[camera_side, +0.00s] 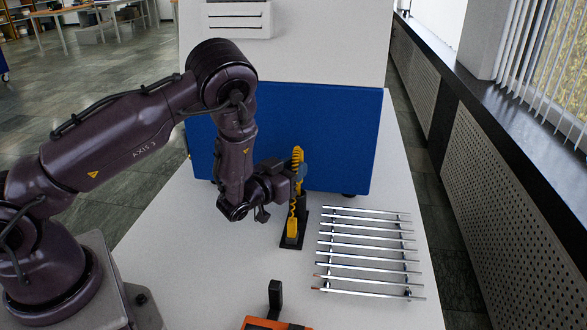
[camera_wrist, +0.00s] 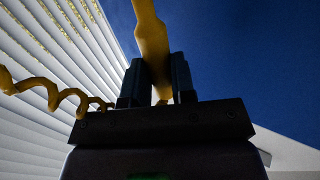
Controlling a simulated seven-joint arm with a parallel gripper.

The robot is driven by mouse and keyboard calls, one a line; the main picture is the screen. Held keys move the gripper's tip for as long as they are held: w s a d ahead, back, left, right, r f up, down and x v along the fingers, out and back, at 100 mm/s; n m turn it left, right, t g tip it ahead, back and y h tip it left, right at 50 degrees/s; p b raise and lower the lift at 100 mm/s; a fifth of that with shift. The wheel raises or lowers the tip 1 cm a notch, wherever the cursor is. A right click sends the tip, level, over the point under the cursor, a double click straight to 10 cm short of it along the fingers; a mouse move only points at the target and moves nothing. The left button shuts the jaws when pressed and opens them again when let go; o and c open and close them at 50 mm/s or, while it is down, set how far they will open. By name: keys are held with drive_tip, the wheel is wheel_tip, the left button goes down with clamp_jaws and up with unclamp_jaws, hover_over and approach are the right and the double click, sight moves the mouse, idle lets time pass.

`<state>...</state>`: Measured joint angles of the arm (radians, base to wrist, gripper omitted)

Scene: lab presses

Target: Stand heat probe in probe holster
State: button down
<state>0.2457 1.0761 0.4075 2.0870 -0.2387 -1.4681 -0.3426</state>
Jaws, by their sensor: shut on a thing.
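The yellow heat probe (camera_side: 298,154) is upright in the side view, beside the blue panel. My gripper (camera_side: 297,176) is shut on it; in the wrist view the yellow probe (camera_wrist: 152,38) stands between the two dark fingers of my gripper (camera_wrist: 160,85). A yellow coiled cord (camera_wrist: 50,92) shows left of the fingers. In the side view the cord hangs down towards a small black base with a yellow block (camera_side: 292,228). A dark upright piece (camera_side: 301,207), perhaps the probe holster, stands there, just below my gripper. I cannot tell whether the probe touches it.
A rack of several thin metal rods (camera_side: 368,243) lies to the right of the black base. A large blue-fronted white machine (camera_side: 345,140) stands close behind. An orange item (camera_side: 262,323) with a black post (camera_side: 274,294) is at the front edge. The white table is clear at front left.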

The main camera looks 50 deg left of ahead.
drive_tip(key=c, duration=1)
unclamp_jaws()
drive_tip(key=shift+f, duration=0.1)
drive_tip(key=shift+o, duration=0.2)
